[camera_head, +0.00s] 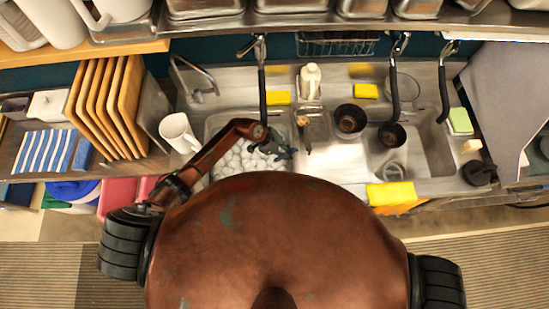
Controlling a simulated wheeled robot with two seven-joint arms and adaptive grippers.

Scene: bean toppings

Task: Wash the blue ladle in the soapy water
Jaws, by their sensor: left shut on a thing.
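The soapy water (246,160) is a mass of white foam in the left sink basin. My left arm reaches in from the left over that basin. My left gripper (282,152) is small and dark at the basin's right side, over the foam. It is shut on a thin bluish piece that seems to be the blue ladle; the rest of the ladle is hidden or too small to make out. My right gripper is not in view.
A white pitcher (179,132) stands left of the basin. Wooden boards (105,105) stand far left. A metal shelf edge runs across the back.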

